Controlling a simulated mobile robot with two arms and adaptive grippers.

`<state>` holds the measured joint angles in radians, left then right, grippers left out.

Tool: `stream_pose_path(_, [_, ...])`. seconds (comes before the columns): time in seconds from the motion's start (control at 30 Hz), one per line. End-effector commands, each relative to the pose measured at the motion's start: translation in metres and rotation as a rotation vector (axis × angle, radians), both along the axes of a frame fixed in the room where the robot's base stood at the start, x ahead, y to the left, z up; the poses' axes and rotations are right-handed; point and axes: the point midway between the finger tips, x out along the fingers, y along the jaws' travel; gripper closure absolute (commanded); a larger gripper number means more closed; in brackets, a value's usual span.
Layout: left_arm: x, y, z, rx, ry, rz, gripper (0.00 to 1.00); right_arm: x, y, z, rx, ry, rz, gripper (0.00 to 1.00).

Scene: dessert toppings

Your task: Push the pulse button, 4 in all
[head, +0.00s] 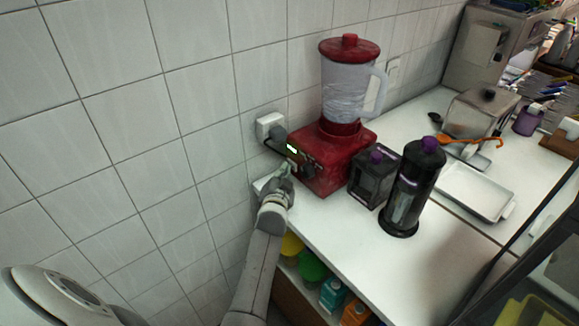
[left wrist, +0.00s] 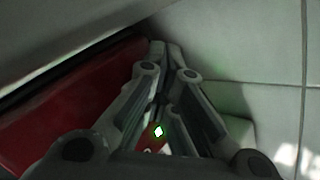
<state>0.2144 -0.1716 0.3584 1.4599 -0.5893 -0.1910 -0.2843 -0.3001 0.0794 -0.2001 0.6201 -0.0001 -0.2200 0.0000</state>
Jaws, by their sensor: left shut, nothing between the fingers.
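A blender with a red base (head: 335,155), clear jar and red lid stands on the white counter by the tiled wall. Its control panel on the left face has a lit display (head: 291,149) and a dark knob (head: 308,170). My left gripper (head: 286,172) is shut and empty, its tips close to the panel's lower part. In the left wrist view the gripper's fingers (left wrist: 167,62) come together beside the red base (left wrist: 75,105). A small lit spot with a green rim (left wrist: 158,131) shows between them. I cannot make out the pulse button or whether the tips touch it. My right gripper is out of view.
A wall socket (head: 268,125) with a plug and cable is just left of the base. A dark square container (head: 373,178) and a tall black bottle (head: 411,190) stand to the right. A white tray (head: 475,190) lies farther right. The front counter is clear.

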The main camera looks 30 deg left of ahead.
Motion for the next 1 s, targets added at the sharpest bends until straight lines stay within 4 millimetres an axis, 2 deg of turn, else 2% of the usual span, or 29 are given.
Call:
stream_pose_path(0.33, [0.0, 0.0, 0.001, 0.0, -0.002, -0.001, 1.0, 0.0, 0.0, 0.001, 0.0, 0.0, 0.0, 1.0])
stream_pose_path(0.7, [-0.015, 0.006, 0.002, 0.0, -0.002, -0.001, 1.0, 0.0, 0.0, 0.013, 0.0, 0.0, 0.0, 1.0])
stream_pose_path(1.0, [-0.016, 0.007, 0.001, -0.001, -0.001, 0.0, 1.0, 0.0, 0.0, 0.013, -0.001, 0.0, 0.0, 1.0])
